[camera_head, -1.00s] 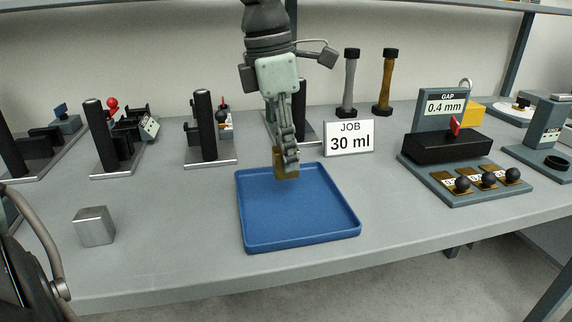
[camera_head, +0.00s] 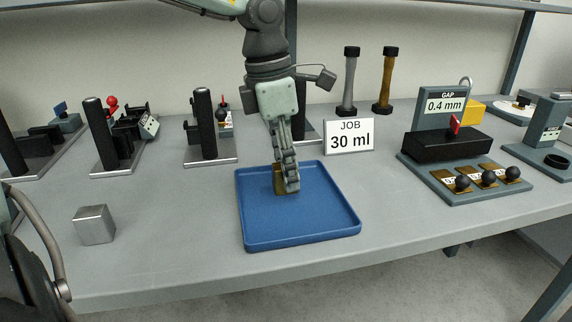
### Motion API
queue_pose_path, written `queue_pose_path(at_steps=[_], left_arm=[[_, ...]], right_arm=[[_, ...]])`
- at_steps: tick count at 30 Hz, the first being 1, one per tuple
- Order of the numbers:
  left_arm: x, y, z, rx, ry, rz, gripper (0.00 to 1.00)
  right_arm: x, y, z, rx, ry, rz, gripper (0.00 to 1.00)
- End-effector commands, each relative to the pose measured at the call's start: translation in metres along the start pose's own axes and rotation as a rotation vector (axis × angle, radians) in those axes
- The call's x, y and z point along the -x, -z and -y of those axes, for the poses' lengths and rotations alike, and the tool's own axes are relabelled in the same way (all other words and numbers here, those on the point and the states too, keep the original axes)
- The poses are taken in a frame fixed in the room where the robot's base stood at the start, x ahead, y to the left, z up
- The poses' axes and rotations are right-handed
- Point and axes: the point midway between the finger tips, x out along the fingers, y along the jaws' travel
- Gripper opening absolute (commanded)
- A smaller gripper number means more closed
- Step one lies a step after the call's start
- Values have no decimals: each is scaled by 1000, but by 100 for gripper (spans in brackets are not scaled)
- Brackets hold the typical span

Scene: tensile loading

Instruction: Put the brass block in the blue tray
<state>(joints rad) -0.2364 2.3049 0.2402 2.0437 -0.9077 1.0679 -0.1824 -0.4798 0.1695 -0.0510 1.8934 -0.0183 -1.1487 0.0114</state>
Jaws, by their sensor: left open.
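The blue tray (camera_head: 300,222) lies on the bench, near the middle of the view. The brass block (camera_head: 279,184) is inside the tray's outline, by its back edge, and looks to rest on the tray floor. My left gripper (camera_head: 288,183) points down over the back of the tray, with its jaws open around or right beside the block. The fingers hide part of the block, so I cannot tell whether they touch it. My right gripper is not in view.
A grey metal block (camera_head: 95,225) stands on the bench left of the tray. A gap gauge stand (camera_head: 445,147) is at right. Black-post fixtures (camera_head: 205,125) stand at back left. Bench in front is clear.

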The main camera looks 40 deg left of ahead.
Motion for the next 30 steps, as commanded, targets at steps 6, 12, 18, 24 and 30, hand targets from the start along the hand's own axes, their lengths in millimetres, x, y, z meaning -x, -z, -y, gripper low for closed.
queue_pose_path(at_steps=[6,12,18,24,30], left_arm=[[5,-1,0,0,-1,1,46],[40,-1,-1,1,-4,5,46],[84,-1,-1,1,-4,3,46],[113,-1,0,0,-1,1,46],[122,0,0,0,-1,0,46]], right_arm=[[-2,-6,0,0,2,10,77],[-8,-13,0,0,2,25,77],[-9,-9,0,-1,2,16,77],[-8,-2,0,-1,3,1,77],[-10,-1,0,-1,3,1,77]])
